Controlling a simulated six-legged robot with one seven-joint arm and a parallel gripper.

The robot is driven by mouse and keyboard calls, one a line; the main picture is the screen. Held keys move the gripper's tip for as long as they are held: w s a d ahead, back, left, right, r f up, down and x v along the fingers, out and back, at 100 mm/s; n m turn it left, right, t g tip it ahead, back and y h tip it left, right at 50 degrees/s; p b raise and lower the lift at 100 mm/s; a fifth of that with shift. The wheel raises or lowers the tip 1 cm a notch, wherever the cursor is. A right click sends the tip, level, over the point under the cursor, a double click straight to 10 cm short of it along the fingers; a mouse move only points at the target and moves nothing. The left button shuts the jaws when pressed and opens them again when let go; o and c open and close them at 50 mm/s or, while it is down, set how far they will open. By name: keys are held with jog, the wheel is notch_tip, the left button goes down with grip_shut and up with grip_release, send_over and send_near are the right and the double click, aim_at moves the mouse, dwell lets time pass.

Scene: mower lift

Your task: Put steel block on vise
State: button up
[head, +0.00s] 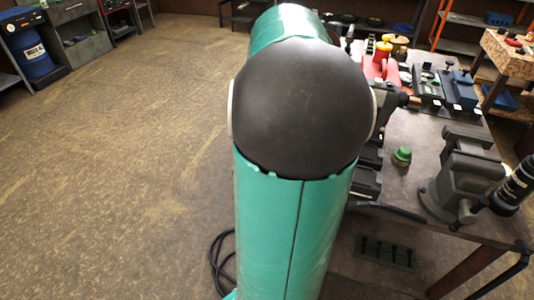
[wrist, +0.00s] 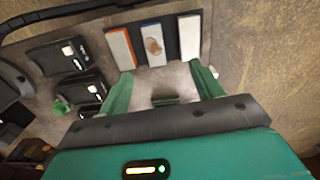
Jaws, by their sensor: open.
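The grey vise (head: 468,170) stands at the right of the bench in the head view, with a dark cylindrical part in front of it. In the wrist view my gripper (wrist: 163,82) is open, its two green fingers spread over bare bench top. Three flat slabs lie side by side on a dark tray just beyond the fingertips: one orange-edged (wrist: 120,48), one blue-edged with a brown patch (wrist: 153,44), one plain pale grey (wrist: 189,37). I cannot tell for sure which is the steel block. My arm hides the gripper and slabs in the head view.
The bench (head: 415,125) carries black boxes (wrist: 58,60), a green-topped object (head: 402,156) and, farther back, red and yellow items (head: 382,60). Orange shelving (head: 465,20) stands behind. The floor (head: 130,150) at left is open; a black cable (head: 217,262) lies there.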

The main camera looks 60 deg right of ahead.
jog(key=shift+m, duration=0.3)
jog(key=f, duration=0.4)
jog(key=s+d+f, duration=0.1)
jog(key=f, duration=0.9)
jog(key=shift+s+d, duration=0.15)
jog(key=shift+d, duration=0.05)
jog(key=shift+c, duration=0.3)
jog(key=shift+r, duration=0.1)
grip_shut()
